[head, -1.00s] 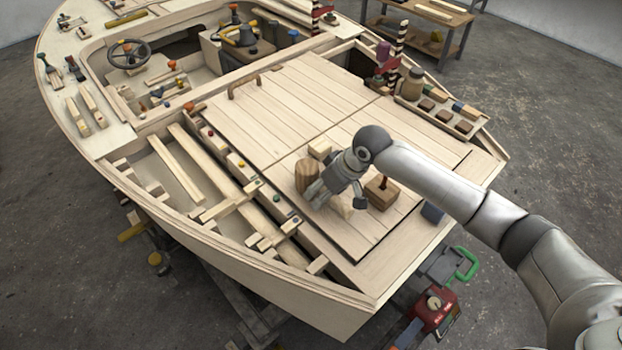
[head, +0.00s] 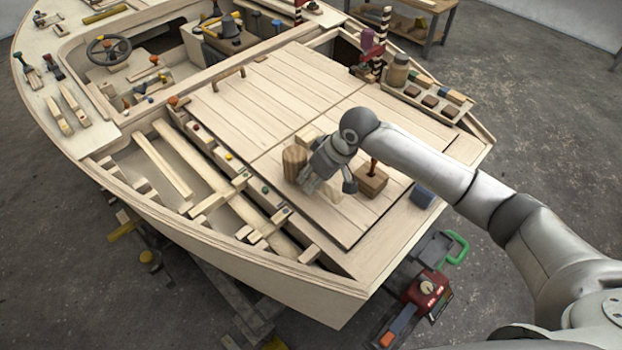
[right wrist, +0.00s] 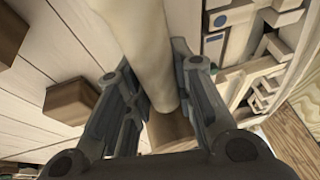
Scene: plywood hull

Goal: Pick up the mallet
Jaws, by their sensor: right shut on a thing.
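My right gripper (head: 325,182) is low over the plank hatch near the stern. In the right wrist view its two dark fingers (right wrist: 165,108) are shut on a pale, round shaft (right wrist: 148,45), which I take to be the mallet's handle. A brown wooden piece (right wrist: 172,132) shows at the shaft's far end, partly hidden by the fingers. In the head view a round wooden piece (head: 294,161) stands just left of the gripper, probably the mallet's head; the gripper hides how it joins the shaft. My left gripper is not in view.
A wooden block with a red upright stick (head: 371,183) stands close right of the gripper, and a pale block (head: 308,137) lies just behind. The hatch (head: 290,95) further back is clear.

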